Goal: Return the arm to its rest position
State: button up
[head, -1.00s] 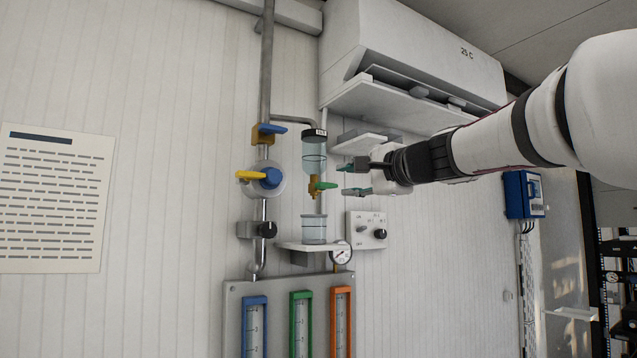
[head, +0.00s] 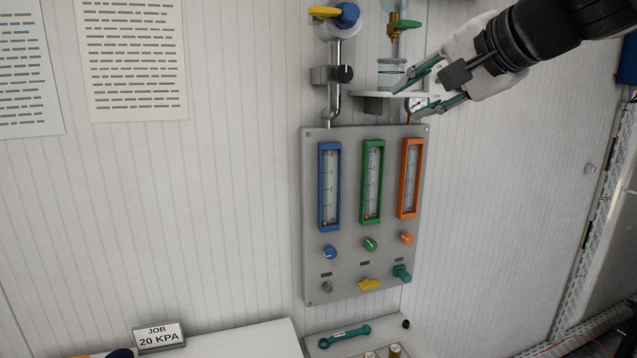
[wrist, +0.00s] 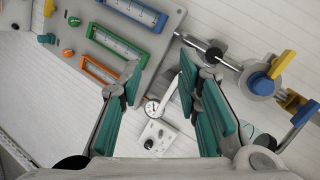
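My gripper (head: 405,103) is at the upper right of the head view, in front of the wall fittings. Its two teal-padded fingers are spread apart with nothing between them. In the wrist view my gripper (wrist: 168,100) also shows open and empty, with the gauge (wrist: 152,108) and a small white control box (wrist: 155,138) on the wall beyond the gap. In the head view the fingers partly hide the small shelf (head: 372,96) and the gauge. My arm reaches in from the top right corner.
A grey panel (head: 314,270) with blue, green and orange flowmeters hangs below the gripper. Valves with a yellow handle (head: 323,12) and a green handle (head: 408,24) are above. A counter (head: 240,342) with a 20 KPA sign (head: 159,337) is at lower left.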

jog(key=s+d+f+n+g+h, duration=0.2)
jog(key=s+f+n+g, duration=0.1)
jog(key=s+f, duration=0.8)
jog(key=s+d+f+n+g+h, duration=0.1)
jog(key=s+f+n+g+h, duration=0.2)
jog(key=s+f, duration=0.9)
notch_tip(320, 180, down, 2)
jog(key=n, duration=0.2)
jog(key=shift+s+d+n+g, duration=0.25)
jog(key=shift+d+n+g, duration=0.05)
jog(key=shift+d, duration=0.1)
jog(key=shift+o, duration=0.3)
jog(key=shift+f, duration=0.1)
